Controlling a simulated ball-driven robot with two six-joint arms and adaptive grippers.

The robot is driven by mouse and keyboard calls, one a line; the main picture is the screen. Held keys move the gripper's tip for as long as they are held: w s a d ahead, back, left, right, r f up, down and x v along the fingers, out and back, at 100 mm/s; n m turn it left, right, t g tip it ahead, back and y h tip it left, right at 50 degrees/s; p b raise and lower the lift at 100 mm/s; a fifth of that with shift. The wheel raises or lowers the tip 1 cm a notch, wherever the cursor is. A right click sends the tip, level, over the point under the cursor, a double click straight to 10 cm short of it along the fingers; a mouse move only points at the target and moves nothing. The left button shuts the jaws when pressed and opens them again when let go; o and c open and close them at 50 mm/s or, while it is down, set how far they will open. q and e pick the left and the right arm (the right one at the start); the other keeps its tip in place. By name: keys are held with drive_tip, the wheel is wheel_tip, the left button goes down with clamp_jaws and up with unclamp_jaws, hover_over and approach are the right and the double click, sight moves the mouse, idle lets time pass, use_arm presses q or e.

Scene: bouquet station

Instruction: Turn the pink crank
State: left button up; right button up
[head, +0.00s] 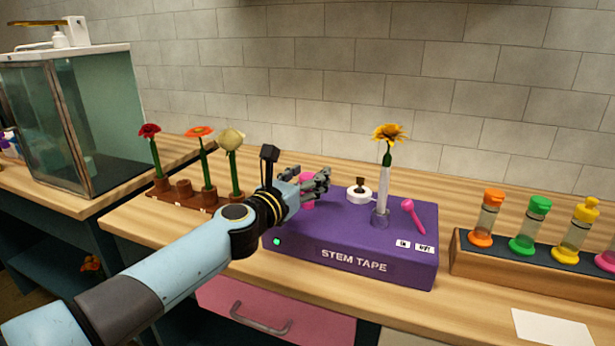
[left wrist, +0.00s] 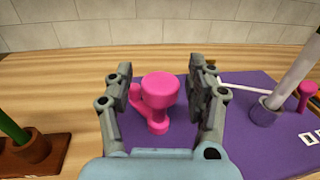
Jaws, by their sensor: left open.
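The pink crank (left wrist: 160,92) shows in the left wrist view, with a round knob on top and an arm running to its pivot on the purple stem tape box (head: 350,261). In the head view the crank (head: 307,202) sits at the box's left end, partly hidden by my gripper. My left gripper (head: 319,183) is open at the crank. In the left wrist view its fingers (left wrist: 160,76) stand on either side of the pink knob, with small gaps. My right gripper is not in view.
On the box, a yellow flower (head: 388,134) stands in a white tube beside a pink lever (head: 413,215) and a white round part (head: 359,194). A brown rack (head: 178,199) with flowers stands at left. A wooden rack (head: 530,272) of coloured bottles stands at right.

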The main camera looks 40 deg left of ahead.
use_arm(q)
drive_tip(key=s, duration=1.2)
drive_tip(key=shift+d, duration=0.45)
